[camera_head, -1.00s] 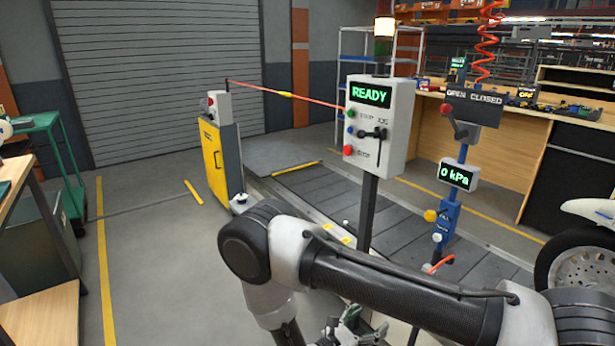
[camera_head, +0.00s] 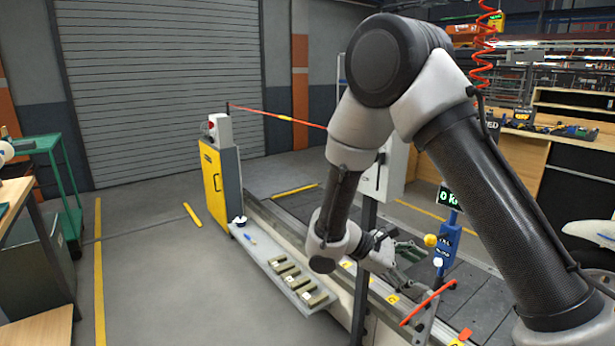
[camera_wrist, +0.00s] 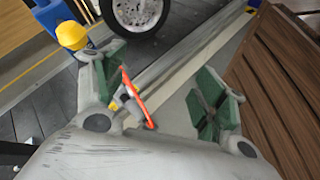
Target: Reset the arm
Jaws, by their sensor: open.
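My gripper (camera_head: 408,257) is raised in front of the conveyor, right of the control post, with my arm bent high above it. In the wrist view my gripper (camera_wrist: 165,98) has its two green-padded fingers spread apart with nothing between them. An orange-red bar (camera_wrist: 135,92) shows beyond the fingers, near the left one. The same orange-red bar (camera_head: 428,303) is below and right of my gripper in the head view.
A blue post (camera_head: 449,240) with a yellow knob (camera_head: 430,240) stands close right of my gripper. A ledge (camera_head: 285,262) with several small blocks runs along the conveyor. A yellow cabinet (camera_head: 213,175) stands at its far end. The floor at left centre is clear.

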